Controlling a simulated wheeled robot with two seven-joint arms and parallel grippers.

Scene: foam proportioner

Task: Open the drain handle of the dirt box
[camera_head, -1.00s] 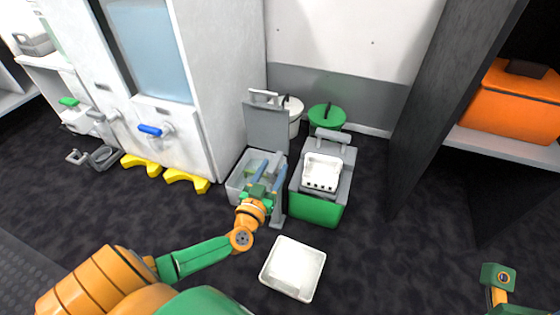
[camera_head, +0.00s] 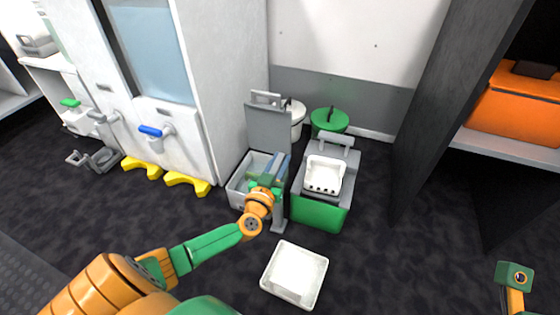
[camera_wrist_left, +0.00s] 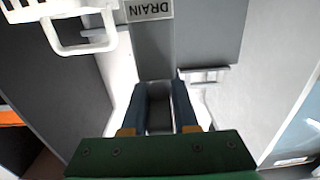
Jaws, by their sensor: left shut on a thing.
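The dirt box (camera_head: 240,190) appears to be the grey open box with its lid raised, on the floor in the head view. My left gripper (camera_head: 277,169) is at its right side. In the left wrist view, my left gripper (camera_wrist_left: 160,100) has its blue fingers on either side of a grey bar, which I take to be the drain handle (camera_wrist_left: 159,112). It is shut on this bar. A DRAIN label (camera_wrist_left: 150,9) shows upside down just beyond it. In the head view my gripper hides most of the handle. Only a wrist part of my right arm shows at the lower right.
A green-and-grey box (camera_head: 318,212) with a white basket (camera_head: 323,176) stands close on the right. A white tray (camera_head: 294,274) lies on the floor in front. A white cabinet (camera_head: 232,80) stands at the left, a dark shelf panel (camera_head: 428,125) at the right.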

